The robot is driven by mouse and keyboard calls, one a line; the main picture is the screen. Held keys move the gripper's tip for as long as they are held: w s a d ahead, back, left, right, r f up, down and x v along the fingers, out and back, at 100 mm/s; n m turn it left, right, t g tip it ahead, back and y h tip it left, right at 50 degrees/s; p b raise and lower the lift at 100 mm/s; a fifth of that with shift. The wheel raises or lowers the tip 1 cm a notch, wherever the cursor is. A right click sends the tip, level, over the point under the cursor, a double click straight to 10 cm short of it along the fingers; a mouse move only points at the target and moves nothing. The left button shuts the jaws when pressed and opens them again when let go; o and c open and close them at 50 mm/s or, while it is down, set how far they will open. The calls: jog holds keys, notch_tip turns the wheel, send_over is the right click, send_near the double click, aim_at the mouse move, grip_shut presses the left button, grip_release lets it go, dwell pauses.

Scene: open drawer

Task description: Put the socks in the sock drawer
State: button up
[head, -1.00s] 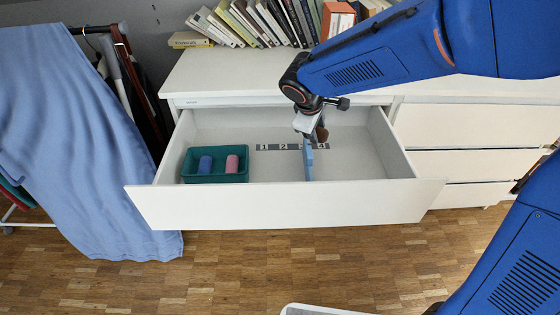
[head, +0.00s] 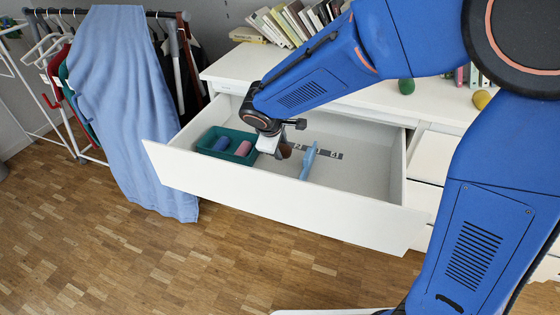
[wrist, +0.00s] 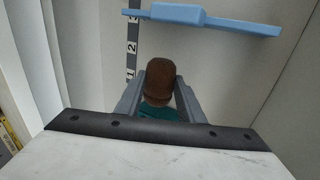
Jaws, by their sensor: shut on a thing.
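My gripper (head: 277,149) is shut on a brown rolled sock (head: 286,150), which also shows between the fingers in the wrist view (wrist: 160,76). It is over the open drawer (head: 280,202), at the right end of a teal box (head: 214,152). The box holds a blue roll (head: 221,144) and a pink roll (head: 243,148). A corner of the box shows below the sock in the wrist view (wrist: 158,113). I cannot tell the sock's exact height above the drawer floor. A light blue divider (head: 308,162) stands in the drawer, right of my gripper.
A numbered strip (head: 328,155) lies on the drawer floor. The drawer's right part is clear. Books, a green ball (head: 406,86) and a yellow ball (head: 481,99) are on the dresser top (head: 440,100). A clothes rack with a blue cloth (head: 130,110) stands left.

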aim_at(282, 166)
jog(key=shift+s+a+f, duration=0.1)
jog(key=shift+a+f, duration=0.1)
jog(key=shift+f, duration=2.45)
jog(key=shift+f, duration=0.1)
jog(key=o, duration=0.8)
jog(key=shift+c, duration=0.2)
jog(key=v, duration=1.2)
